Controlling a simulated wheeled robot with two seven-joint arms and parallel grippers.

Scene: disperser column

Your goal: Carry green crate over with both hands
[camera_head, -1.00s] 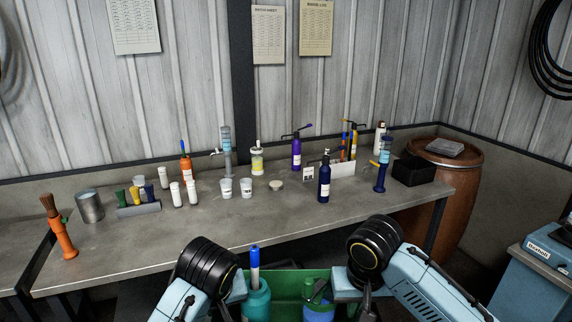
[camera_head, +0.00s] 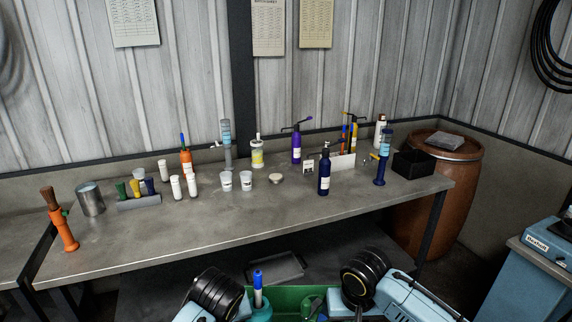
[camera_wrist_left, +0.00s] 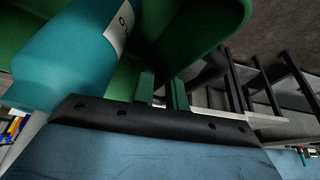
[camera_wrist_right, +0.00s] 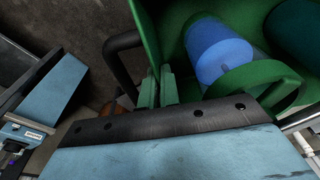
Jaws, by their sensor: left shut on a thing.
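The green crate (camera_head: 284,293) is at the bottom edge of the head view, between my two arms and in front of the bench; its lower part is cut off. Inside it stand a teal bottle with a blue top (camera_head: 259,305) and a blue container with a green top (camera_head: 313,307). My left gripper (camera_wrist_left: 162,92) is shut on the crate's wall at its left side, beside the teal bottle. My right gripper (camera_wrist_right: 158,88) has its fingers close together on the crate's wall at the right side, next to a dark handle (camera_wrist_right: 122,42).
A grey tray (camera_head: 275,268) lies on the lower shelf. A brown barrel (camera_head: 440,200) stands right of the bench, and a blue machine (camera_head: 540,265) is at lower right.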

